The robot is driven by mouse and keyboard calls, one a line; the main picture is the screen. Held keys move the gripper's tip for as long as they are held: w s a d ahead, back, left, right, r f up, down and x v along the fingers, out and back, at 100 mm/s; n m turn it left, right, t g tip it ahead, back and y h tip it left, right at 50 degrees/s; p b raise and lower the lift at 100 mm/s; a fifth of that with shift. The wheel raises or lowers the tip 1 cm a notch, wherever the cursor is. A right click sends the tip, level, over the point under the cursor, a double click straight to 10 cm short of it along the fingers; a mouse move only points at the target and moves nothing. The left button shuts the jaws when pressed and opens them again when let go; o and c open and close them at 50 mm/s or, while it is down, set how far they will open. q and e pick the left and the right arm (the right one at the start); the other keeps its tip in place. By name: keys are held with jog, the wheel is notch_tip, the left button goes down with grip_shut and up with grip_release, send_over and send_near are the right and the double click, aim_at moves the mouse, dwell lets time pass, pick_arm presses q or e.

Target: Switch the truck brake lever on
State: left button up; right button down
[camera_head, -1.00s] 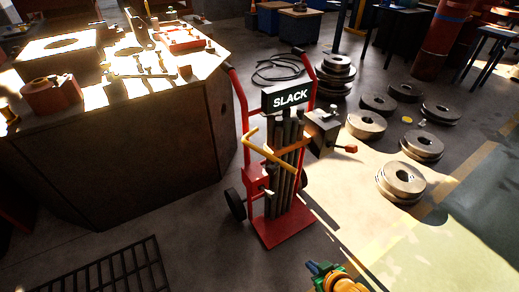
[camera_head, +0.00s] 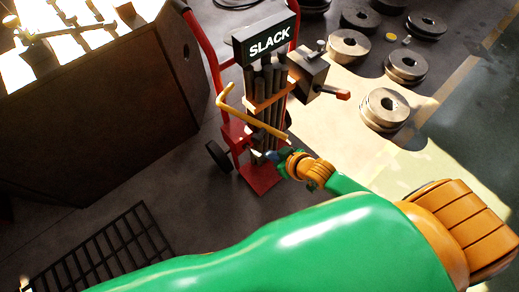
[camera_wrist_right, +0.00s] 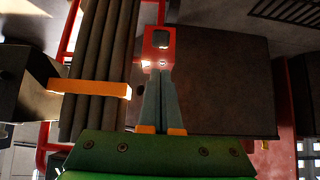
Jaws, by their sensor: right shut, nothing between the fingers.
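The red hand truck (camera_head: 205,55) stands upright, carrying a bundle of dark bars (camera_head: 264,88) under a "SLACK" sign (camera_head: 266,43). A red housing (camera_head: 234,136) sits low on its left side; the brake lever cannot be made out clearly beside my gripper. My right gripper (camera_head: 266,156) is low at the truck's front, just above the base plate (camera_head: 262,178). In the right wrist view, its shut, empty fingers (camera_wrist_right: 157,78) point at a red block with a dark square (camera_wrist_right: 159,45). I cannot tell whether they touch. My left gripper is out of view.
A bent yellow bar (camera_head: 245,112) crosses the truck's front above my gripper. A grey box with a red-tipped handle (camera_head: 308,74) is at its right. A dark workbench (camera_head: 130,110) stands left, a black grate (camera_head: 105,250) lies front left, and metal discs (camera_head: 384,109) lie right.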

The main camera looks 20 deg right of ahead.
aim_at(261, 154)
jog(key=b+x, duration=0.2)
jog(key=x, duration=0.4)
jog(key=shift+w+f+b, duration=0.2)
jog(key=shift+f+b, duration=0.1)
jog(key=shift+b, duration=0.05)
jog(key=shift+w+a+f, duration=0.15)
jog(key=shift+w+f, duration=0.1)
jog(key=shift+w, duration=0.15)
jog(key=shift+s, duration=0.1)
jog(key=shift+s+f+t+b, duration=0.25)
jog(key=shift+f+t+b, duration=0.15)
jog(key=shift+b, duration=0.35)
